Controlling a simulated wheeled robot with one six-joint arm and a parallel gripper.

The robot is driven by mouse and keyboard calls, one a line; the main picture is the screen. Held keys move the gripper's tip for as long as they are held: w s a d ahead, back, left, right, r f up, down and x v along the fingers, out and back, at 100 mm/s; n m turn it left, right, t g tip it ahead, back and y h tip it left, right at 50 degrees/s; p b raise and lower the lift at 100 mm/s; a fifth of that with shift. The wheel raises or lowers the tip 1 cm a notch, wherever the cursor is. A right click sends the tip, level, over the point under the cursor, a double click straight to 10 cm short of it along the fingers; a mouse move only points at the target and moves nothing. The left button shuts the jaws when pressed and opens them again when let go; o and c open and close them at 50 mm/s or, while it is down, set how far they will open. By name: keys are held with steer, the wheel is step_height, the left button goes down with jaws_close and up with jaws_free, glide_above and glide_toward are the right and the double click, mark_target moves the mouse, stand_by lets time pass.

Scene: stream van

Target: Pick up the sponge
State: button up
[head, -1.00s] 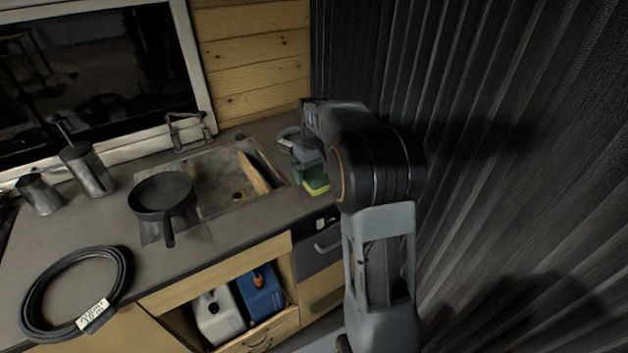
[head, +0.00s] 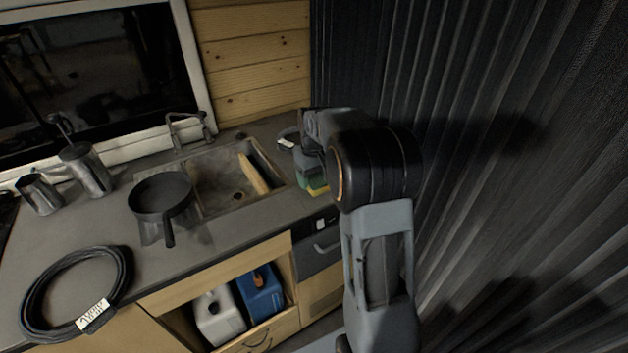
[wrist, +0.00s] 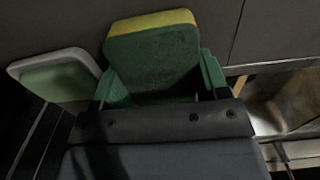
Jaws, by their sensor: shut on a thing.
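The sponge (wrist: 152,60) is green with a yellow layer along its far side. In the wrist view it sits between the two green fingers of my gripper (wrist: 158,85), which are shut on it. In the head view only a small part of the sponge (head: 317,189) shows, at the right end of the counter beside the sink. My arm hides the rest of it and most of the gripper there. I cannot tell whether the sponge still touches the counter.
A sink (head: 207,170) lies left of the gripper, with a wooden-looking piece (head: 254,174) in it. A black pan (head: 163,196) stands at its left. A pale-rimmed green object (wrist: 52,73) is beside the sponge. A dark corrugated wall (head: 500,130) is close on the right.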

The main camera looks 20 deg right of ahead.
mark_target(315, 177)
steer(key=shift+r, duration=0.1)
steer(key=shift+c, duration=0.4)
steer(key=shift+r, duration=0.2)
steer(key=r, duration=0.3)
steer(key=shift+s+r, duration=0.15)
steer(key=shift+s, duration=0.05)
steer(key=s+r, duration=0.4)
steer(key=r, duration=0.1)
steer(key=shift+s+a, duration=0.15)
steer(key=shift+a, duration=0.2)
steer(key=s+a+r+b, duration=0.1)
steer(key=s+r, duration=0.3)
steer(key=s, duration=0.5)
steer(key=shift+a, duration=0.15)
steer(key=shift+s, duration=0.1)
